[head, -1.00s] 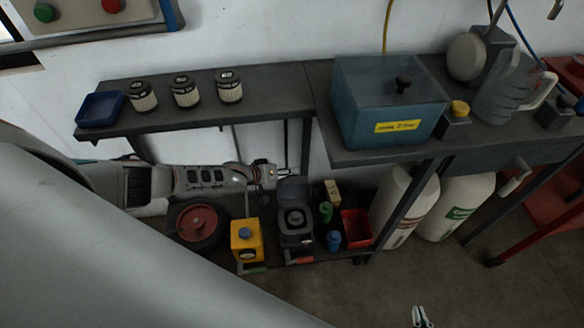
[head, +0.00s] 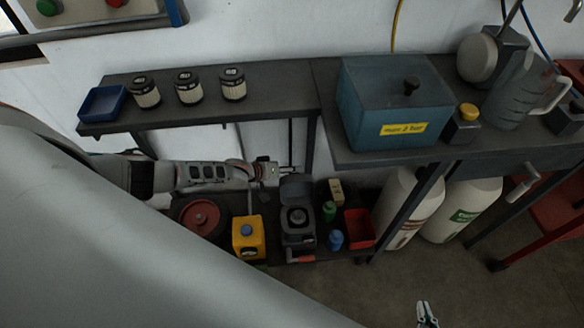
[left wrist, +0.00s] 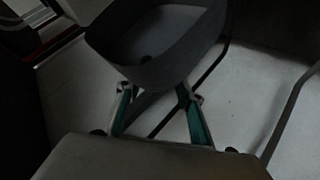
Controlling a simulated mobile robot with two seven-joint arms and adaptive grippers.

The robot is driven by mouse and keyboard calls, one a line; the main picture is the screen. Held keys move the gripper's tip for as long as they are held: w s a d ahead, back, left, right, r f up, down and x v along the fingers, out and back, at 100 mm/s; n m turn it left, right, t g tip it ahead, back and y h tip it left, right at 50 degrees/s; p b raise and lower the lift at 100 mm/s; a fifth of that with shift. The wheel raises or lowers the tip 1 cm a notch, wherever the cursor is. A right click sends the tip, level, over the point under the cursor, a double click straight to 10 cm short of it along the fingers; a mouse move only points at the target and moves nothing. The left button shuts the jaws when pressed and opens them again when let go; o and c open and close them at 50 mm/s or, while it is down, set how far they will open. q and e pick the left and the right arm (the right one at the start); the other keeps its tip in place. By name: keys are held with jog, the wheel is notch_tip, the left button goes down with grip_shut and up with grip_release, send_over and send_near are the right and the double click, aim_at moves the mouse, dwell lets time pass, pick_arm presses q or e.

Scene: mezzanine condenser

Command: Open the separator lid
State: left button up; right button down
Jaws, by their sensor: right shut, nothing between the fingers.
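A dark grey unit (head: 298,220) with a round top opening stands on the lower shelf, its hinged lid (head: 296,187) raised at the back. A blue-teal box (head: 375,112) with a black-knobbed flat lid, closed, stands on the bench. I cannot tell for certain which is the separator. My left gripper (head: 272,172) is beside the raised lid, at its left. In the left wrist view its teal-padded fingers (left wrist: 158,92) are spread apart, close to a dark hollow shell (left wrist: 160,70); contact is unclear. My right gripper (head: 428,318) is shut and empty at the bottom, above the floor.
A yellow can (head: 249,240), a red disc (head: 203,218), a red bin (head: 359,229) and small bottles crowd the lower shelf. A blue tray (head: 101,103) and several filters stand on the bench. White tanks (head: 410,208) stand below. The front floor is clear.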

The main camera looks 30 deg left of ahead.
pick_arm(q)
jog(key=shift+s+d+f, duration=0.15)
jog(key=shift+d+f, duration=0.05)
jog(key=shift+f, duration=0.05)
jog(key=v, duration=1.2)
jog(key=shift+r, duration=0.15)
dwell(0.6)
